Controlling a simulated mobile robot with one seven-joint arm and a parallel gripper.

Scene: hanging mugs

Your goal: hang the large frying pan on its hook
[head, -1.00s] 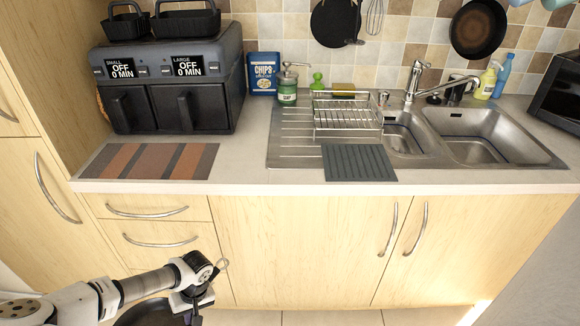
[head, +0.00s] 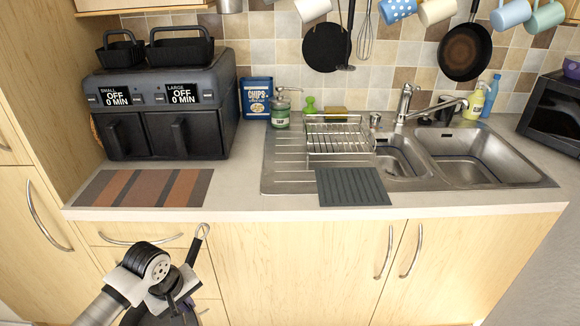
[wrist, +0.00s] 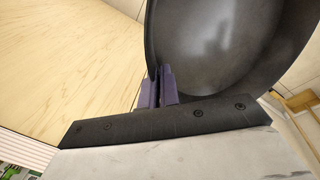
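A dark frying pan is in my gripper (head: 176,284) at the bottom left of the head view, in front of the drawers and below the counter edge. Its handle (head: 195,246) points up to a looped end; most of its body is cut off by the frame. In the wrist view the grey pan bowl (wrist: 225,45) fills the upper right, and the two purple fingers (wrist: 157,90) are closed on its rim. Two other dark round pans hang on the tiled wall, one at the middle (head: 326,48) and one at the right (head: 465,52). The hook for the held pan cannot be made out.
A black air fryer (head: 165,105) stands at the counter's left. A dish rack (head: 335,138), a dark mat (head: 352,187) and a sink (head: 480,160) take up the middle and right. Mugs (head: 437,12) hang above. A ladle and whisk (head: 366,40) hang beside the middle pan.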

